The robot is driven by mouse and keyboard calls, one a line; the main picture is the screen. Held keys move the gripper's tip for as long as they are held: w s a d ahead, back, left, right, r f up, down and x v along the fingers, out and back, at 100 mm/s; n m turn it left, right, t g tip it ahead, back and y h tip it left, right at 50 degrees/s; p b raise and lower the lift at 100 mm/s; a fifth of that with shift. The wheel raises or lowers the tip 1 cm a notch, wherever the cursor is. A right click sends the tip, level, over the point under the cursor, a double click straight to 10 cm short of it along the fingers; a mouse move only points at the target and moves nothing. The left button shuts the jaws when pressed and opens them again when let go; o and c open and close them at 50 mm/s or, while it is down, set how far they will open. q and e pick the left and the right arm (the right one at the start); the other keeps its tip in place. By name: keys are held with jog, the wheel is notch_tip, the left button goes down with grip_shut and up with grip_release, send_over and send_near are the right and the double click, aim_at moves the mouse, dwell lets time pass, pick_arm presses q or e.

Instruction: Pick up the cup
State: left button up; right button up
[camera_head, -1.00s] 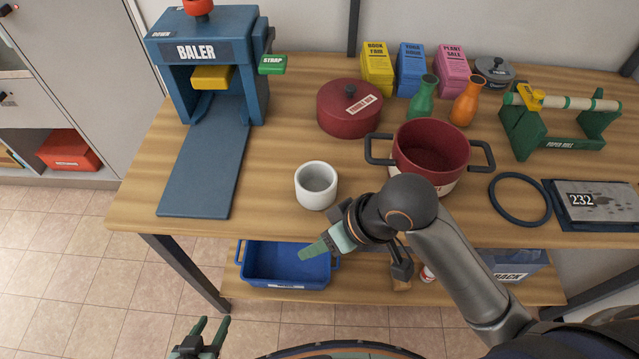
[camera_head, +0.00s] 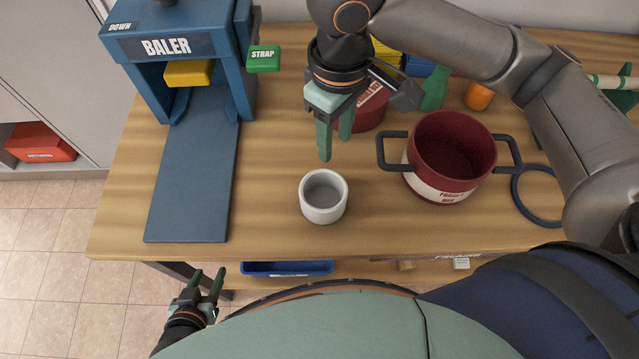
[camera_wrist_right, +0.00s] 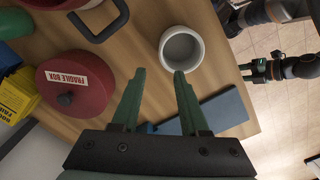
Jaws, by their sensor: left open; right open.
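The white cup (camera_head: 324,197) stands upright and looks empty on the wooden table, near its front edge. It also shows in the right wrist view (camera_wrist_right: 182,50), just beyond the fingertips. My right gripper (camera_head: 334,150) is open and empty, with its fingers pointing down above and behind the cup, apart from it. In the right wrist view its two green fingers (camera_wrist_right: 158,75) are spread. My left gripper (camera_head: 209,284) is open and empty, low in front of the table at the left.
The blue baler (camera_head: 180,45) with its flat plate (camera_head: 190,190) stands left of the cup. A red pot (camera_head: 452,150) with dark handles is to the right. A red lid (camera_wrist_right: 75,85) lies behind. A blue bin (camera_head: 287,267) is below the table edge. Table around the cup is clear.

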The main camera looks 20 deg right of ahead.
aim_at(336, 175)
notch_tip(336, 175, down, 6)
jog(key=shift+s+f+b, duration=0.15)
jog(key=shift+f+b, duration=0.1)
jog(key=shift+b, duration=0.25)
jog(key=f, duration=0.2)
jog(key=f+b, duration=0.1)
jog(key=f, duration=0.1)
jog(key=shift+s+d+f, duration=0.15)
jog(key=shift+s+d, duration=0.05)
jog(key=shift+f, duration=0.5)
jog(key=shift+c, duration=0.3)
grip_shut()
